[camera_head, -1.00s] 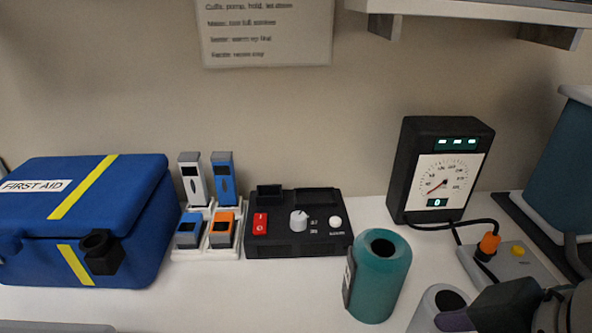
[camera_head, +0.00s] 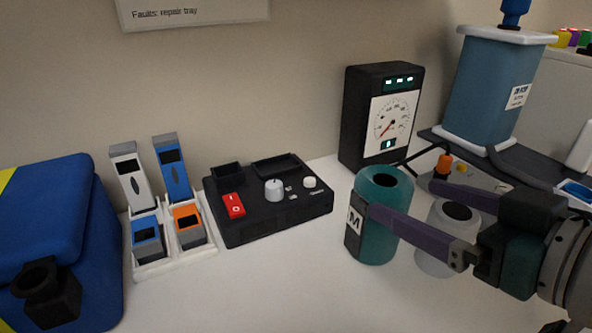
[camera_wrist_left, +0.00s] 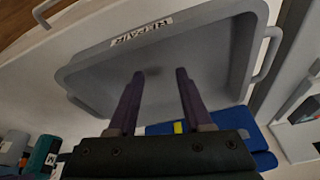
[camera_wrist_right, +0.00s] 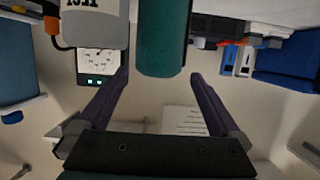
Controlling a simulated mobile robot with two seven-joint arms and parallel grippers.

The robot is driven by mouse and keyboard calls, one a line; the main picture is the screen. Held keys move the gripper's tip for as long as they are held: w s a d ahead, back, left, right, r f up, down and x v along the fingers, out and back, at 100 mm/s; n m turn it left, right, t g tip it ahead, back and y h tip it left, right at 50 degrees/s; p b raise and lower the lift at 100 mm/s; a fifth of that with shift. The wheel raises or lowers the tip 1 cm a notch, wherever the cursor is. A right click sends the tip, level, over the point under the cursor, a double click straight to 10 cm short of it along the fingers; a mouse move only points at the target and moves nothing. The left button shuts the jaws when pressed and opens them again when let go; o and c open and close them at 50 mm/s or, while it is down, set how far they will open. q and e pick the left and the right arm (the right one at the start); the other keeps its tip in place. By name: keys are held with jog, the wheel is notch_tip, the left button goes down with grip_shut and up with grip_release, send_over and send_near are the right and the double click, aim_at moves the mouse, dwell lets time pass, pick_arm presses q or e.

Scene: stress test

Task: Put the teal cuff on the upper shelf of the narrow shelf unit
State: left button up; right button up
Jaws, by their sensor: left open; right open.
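The teal cuff (camera_head: 378,235), a hollow cylinder with an M label, stands upright on the white counter. My right gripper (camera_head: 400,195) is open around its upper part in the head view. One finger crosses in front of the cuff; the other is behind and to its right. In the right wrist view the cuff (camera_wrist_right: 162,40) shows between and beyond the fingertips; I cannot tell whether they touch it. My left gripper (camera_wrist_left: 160,74) is open and empty over a grey tray (camera_wrist_left: 225,25) labelled REPAIR. I cannot make out the narrow shelf unit in any view.
A whitish-grey cylinder (camera_head: 432,262) stands just right of the cuff, by my right fingers. A black control box (camera_head: 265,225), a black gauge box (camera_head: 355,115) with a cable and a large teal container (camera_head: 490,90) surround it. A blue first-aid bag (camera_head: 50,220) is at left.

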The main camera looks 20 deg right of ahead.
aim_at(391, 191)
jog(key=b+x, duration=0.1)
jog(key=x, duration=0.5)
jog(key=shift+w+f, duration=0.25)
jog(key=c, duration=1.2)
jog(key=shift+c, duration=0.5)
jog(key=shift+r, duration=0.1)
